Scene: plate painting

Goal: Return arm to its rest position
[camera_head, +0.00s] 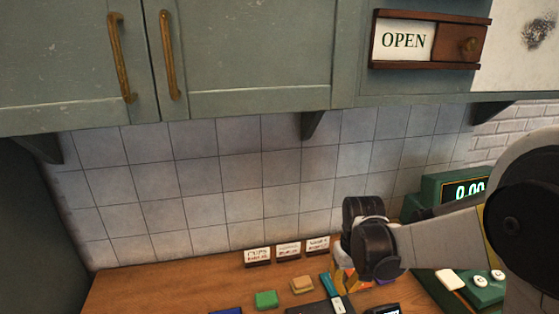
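My arm reaches in from the right edge and bends over the wooden counter (180,288). Its dark rounded end, with my gripper (368,240), is above the back right part of the counter. The fingers cannot be made out, so I cannot tell whether they are open or hold anything. Something yellow-orange shows just below the arm's end, partly hidden by it.
Small cards (288,250) stand along the tiled wall. A green block (266,299), a tan block (302,285) and a teal item (327,284) lie in front. A green register (453,187) reading 0.00 is behind my arm. Cabinets (245,50) hang above.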

